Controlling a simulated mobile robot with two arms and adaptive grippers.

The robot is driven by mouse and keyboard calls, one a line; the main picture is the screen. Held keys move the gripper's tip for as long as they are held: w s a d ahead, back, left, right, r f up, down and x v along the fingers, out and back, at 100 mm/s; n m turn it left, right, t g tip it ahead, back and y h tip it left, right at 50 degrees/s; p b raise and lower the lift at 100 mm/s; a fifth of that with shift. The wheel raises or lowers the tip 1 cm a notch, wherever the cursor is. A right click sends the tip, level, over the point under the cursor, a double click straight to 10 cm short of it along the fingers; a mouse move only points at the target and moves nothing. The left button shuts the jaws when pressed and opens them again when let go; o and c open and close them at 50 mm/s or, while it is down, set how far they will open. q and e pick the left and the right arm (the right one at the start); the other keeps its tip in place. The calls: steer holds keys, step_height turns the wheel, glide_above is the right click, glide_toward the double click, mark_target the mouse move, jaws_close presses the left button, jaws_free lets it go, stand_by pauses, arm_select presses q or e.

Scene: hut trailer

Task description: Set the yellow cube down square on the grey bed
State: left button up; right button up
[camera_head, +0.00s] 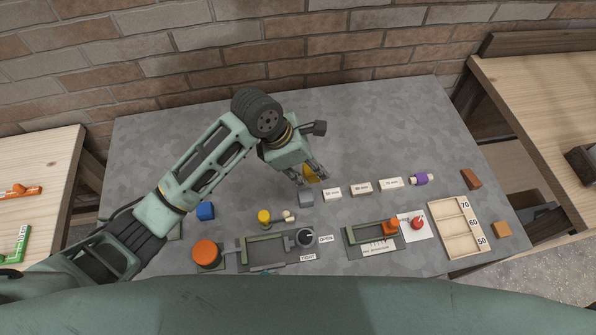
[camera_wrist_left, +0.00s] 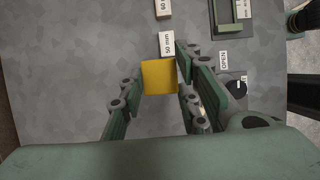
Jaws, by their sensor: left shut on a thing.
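My left gripper (camera_head: 312,172) reaches in from the left over the middle of the grey table. It is shut on the yellow cube (camera_head: 312,174), mostly hidden behind the fingers in the head view. In the left wrist view the yellow cube (camera_wrist_left: 159,77) sits between the two fingers, beside the white 50 mm block (camera_wrist_left: 167,43). I cannot tell its height above the table. My right gripper is not in view.
A grey block (camera_head: 306,198) stands just below the gripper. White blocks (camera_head: 361,188) run rightward toward a purple piece (camera_head: 421,179). A blue cube (camera_head: 205,211), yellow knob (camera_head: 264,216), orange cylinder (camera_head: 207,253), second fixture (camera_head: 372,238) and wooden tray (camera_head: 459,228) surround the front. The table's back is clear.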

arm_select(q)
steer(key=a+f, duration=0.2)
steer(key=a, duration=0.1)
steer(key=w+a+f+p, duration=0.1)
steer(key=a+f, duration=0.1)
steer(key=a, duration=0.2)
steer(key=w+a+f+p, duration=0.1)
steer(key=a+f, duration=0.1)
steer(key=a, duration=0.2)
steer(key=shift+f, duration=0.25)
steer(key=shift+a+f, duration=0.1)
steer(key=shift+f, duration=0.05)
steer(key=shift+f+p, duration=0.55)
steer(key=shift+f, duration=1.45)
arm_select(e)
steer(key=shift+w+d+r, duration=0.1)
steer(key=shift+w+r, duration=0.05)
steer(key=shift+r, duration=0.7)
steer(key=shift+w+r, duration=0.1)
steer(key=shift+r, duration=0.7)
arm_select(q)
steer(key=shift+f, duration=0.1)
steer(key=o, duration=0.6)
steer(key=shift+c, duration=0.2)
steer(key=o, duration=0.4)
steer(key=shift+c, duration=0.2)
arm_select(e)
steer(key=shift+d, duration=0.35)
